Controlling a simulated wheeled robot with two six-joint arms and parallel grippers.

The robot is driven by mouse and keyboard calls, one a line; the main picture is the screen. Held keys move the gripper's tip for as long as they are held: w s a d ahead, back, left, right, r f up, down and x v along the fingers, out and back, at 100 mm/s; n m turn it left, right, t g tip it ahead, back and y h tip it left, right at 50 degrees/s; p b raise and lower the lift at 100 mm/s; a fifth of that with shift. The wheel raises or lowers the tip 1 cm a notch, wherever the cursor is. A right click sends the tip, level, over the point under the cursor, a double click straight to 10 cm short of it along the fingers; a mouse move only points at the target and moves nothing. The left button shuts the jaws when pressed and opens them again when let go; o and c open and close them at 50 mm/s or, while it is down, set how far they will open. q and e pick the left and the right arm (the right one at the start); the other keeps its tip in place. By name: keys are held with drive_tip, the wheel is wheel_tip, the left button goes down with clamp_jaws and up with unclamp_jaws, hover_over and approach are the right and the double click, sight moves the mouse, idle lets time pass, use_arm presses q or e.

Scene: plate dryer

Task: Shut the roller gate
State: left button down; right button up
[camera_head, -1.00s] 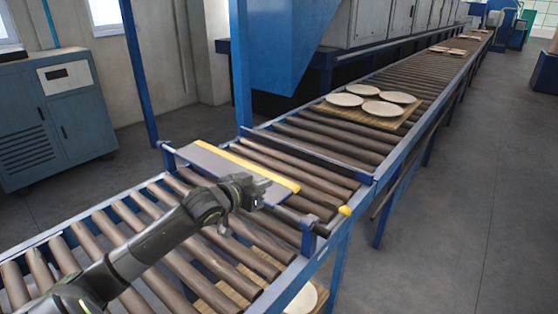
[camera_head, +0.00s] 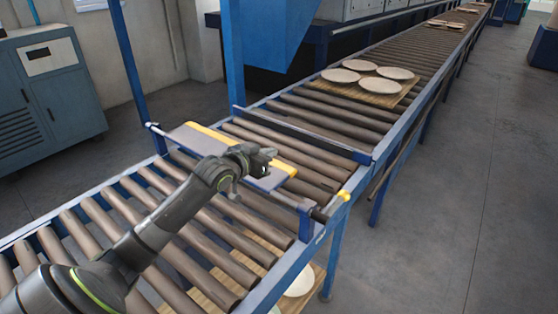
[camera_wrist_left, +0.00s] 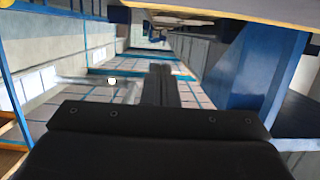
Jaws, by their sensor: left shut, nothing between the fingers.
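The roller gate (camera_head: 205,143) is a flat grey panel with a yellow strip along its far edge, set across the roller conveyor. It looks raised above the rollers; its exact tilt is hard to tell. My left gripper (camera_head: 268,160) is at the gate's right end, close to the yellow strip, and covers part of the panel. I cannot tell whether it touches. In the left wrist view its fingers (camera_wrist_left: 160,85) are together and empty. A yellowish edge (camera_wrist_left: 265,18) crosses the top there, possibly the gate's. My right gripper is not in view.
Several white plates lie on a wooden board (camera_head: 360,96) farther along the conveyor. More plates (camera_head: 300,282) show below the near rollers. Blue posts stand behind.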

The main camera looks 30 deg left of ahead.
sight(279, 166)
use_arm(q)
drive_tip(key=x, duration=0.5)
drive_tip(key=shift+w+f, duration=0.1)
drive_tip(key=shift+w, duration=0.1)
wheel_tip(279, 166, down, 3)
drive_tip(key=shift+s+r+p, duration=0.1)
drive_tip(key=shift+r+p, duration=0.05)
drive_tip(key=shift+p, duration=0.15)
drive_tip(key=shift+f, duration=0.6)
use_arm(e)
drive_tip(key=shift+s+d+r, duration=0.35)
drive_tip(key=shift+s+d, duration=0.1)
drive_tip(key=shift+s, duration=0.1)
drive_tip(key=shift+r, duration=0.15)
use_arm(q)
drive_tip(key=shift+p, duration=0.35)
drive_tip(key=shift+f+g, duration=0.3)
drive_tip(key=shift+g, duration=0.1)
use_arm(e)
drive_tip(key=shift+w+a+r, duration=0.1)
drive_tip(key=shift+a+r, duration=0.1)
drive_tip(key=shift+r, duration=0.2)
